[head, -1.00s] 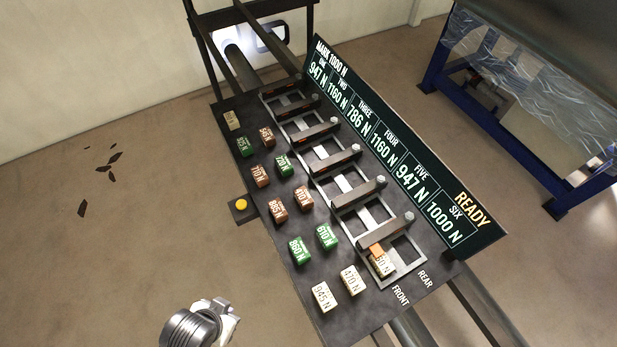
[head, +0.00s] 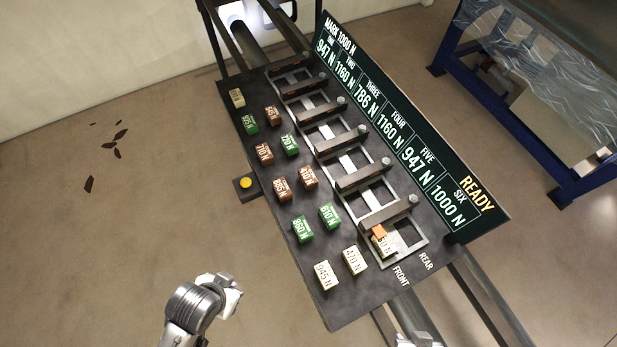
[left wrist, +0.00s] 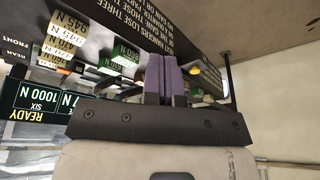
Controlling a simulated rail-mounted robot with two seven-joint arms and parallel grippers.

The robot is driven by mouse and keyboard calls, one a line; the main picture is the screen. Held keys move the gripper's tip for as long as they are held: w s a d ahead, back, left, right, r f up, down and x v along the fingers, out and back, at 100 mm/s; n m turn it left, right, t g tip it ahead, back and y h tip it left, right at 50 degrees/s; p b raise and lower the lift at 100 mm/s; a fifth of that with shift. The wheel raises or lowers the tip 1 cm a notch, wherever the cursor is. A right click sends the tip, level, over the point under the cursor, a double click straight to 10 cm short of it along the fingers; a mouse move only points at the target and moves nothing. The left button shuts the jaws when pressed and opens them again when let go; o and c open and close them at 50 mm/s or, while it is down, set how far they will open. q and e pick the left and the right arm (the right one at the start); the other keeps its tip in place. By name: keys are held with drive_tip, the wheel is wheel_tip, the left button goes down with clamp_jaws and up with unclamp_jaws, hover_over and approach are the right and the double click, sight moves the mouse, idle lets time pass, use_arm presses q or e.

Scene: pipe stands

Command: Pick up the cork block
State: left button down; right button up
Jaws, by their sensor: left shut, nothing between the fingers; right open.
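Several small labelled blocks lie on the dark bench. Two cream blocks, marked 945 N (head: 325,275) and 470 N (head: 354,261), are at its near end. A tan block (head: 237,98) lies at the far left corner. Green blocks (head: 302,229) and reddish-brown blocks (head: 282,189) lie between. I cannot tell for certain which is cork. My left gripper (left wrist: 163,78) shows purple fingers pressed together, empty, apart from the blocks in the left wrist view. My right gripper is open; its fingers are not clear in the head view.
Slotted metal frames (head: 408,247) run along the bench, with an orange-topped cream block (head: 381,243) in the nearest. A sign board (head: 400,130) stands behind them. A yellow button (head: 246,183) sits at the front edge. The floor left of the bench is clear apart from dark flakes.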

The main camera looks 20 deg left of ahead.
use_arm(q)
drive_tip(key=shift+c, duration=2.1)
unclamp_jaws()
